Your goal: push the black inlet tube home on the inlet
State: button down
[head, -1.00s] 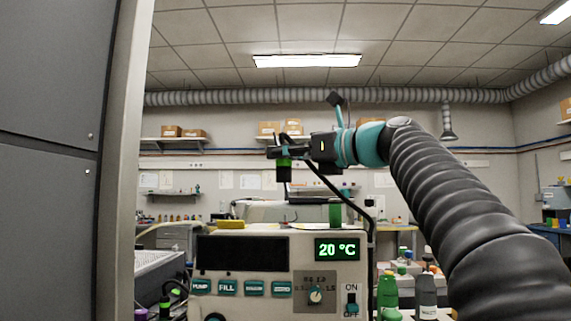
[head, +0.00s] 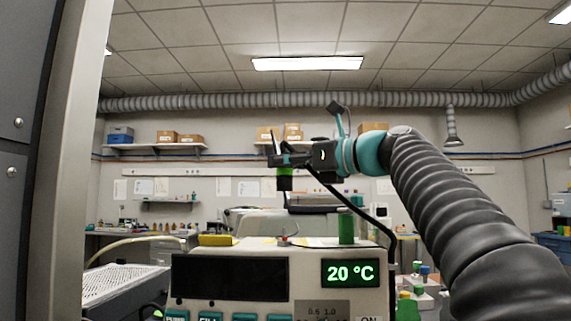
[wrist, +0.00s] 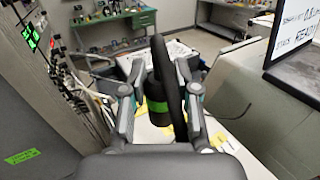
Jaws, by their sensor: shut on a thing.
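My gripper (head: 283,160) is shut on the black inlet tube (head: 362,215), high above the front instrument. The tube's end piece, black with a green band (head: 285,178), hangs upright below the fingers. From the gripper the tube curves down to the right, behind the instrument. In the wrist view, my gripper (wrist: 160,88) has the tube (wrist: 166,75) between its fingers, and the green-banded end piece (wrist: 158,108) shows below. A small metal fitting with a red part (head: 287,238) stands on the instrument's top, well below the end piece. I cannot tell whether it is the inlet.
The instrument (head: 230,305) has a 20 °C display (head: 350,272). A green cylinder (head: 346,228) and a yellow object (head: 216,240) sit on its top. A grey cabinet (head: 22,150) stands close at the left. Green-capped bottles (head: 408,305) stand at lower right. The air around the gripper looks clear.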

jog(key=shift+f+b, duration=2.2)
jog(key=shift+f, duration=0.65)
jog(key=shift+s+p, duration=0.1)
jog(key=shift+p, duration=0.9)
jog(key=shift+f+b, duration=1.1)
jog(key=shift+f, duration=0.7)
jog(key=c, duration=0.8)
grip_release()
jog(key=shift+d, duration=0.1)
jog(key=v, duration=1.1)
jog(key=shift+s+d, duration=0.2)
jog(key=shift+d, duration=0.15)
